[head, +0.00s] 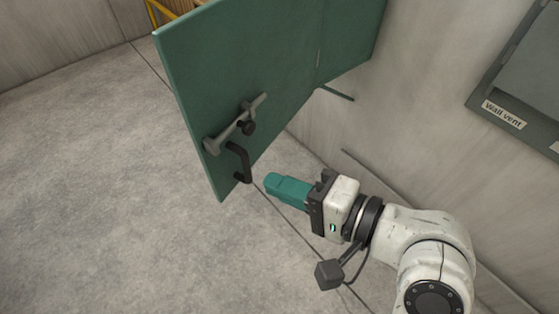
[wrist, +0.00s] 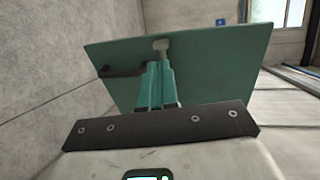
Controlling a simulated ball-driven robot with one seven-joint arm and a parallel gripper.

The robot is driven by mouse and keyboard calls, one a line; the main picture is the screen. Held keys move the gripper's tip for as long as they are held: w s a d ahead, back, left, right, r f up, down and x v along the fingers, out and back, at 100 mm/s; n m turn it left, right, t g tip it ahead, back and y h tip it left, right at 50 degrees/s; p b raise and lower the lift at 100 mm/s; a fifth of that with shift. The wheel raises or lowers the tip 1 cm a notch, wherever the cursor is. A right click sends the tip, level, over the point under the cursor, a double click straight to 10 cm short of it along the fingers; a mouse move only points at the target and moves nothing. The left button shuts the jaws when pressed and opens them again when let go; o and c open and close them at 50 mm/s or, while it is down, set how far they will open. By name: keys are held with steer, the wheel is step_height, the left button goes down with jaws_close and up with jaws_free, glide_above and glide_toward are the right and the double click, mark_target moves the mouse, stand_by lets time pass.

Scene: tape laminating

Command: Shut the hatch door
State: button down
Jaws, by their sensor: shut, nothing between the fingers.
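The hatch door (head: 270,75) is a green panel standing open, swung out from the wall, in the head view. It carries a grey latch lever (head: 232,126) with a dark knob and a black bar handle (head: 241,162) near its lower free corner. My gripper (head: 271,185) has teal fingers, shut and empty, a little to the right of the black handle and apart from it in the picture. In the wrist view the door (wrist: 215,75) fills the space ahead of my fingers (wrist: 160,68). The black handle (wrist: 122,71) shows to their left, and the fingers partly cover the lever (wrist: 162,45).
A wall vent panel (head: 530,75) with a label is on the wall at the right. A yellow rail (head: 160,12) shows behind the door at the top left. The concrete floor (head: 90,190) at the left is clear. A window (wrist: 281,12) shows in the wrist view.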

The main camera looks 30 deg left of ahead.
steer(key=s+p+x, duration=0.1)
steer(key=p+x, duration=0.1)
steer(key=x, duration=1.1)
steer(key=shift+w, duration=0.4)
steer(key=shift+f, duration=0.15)
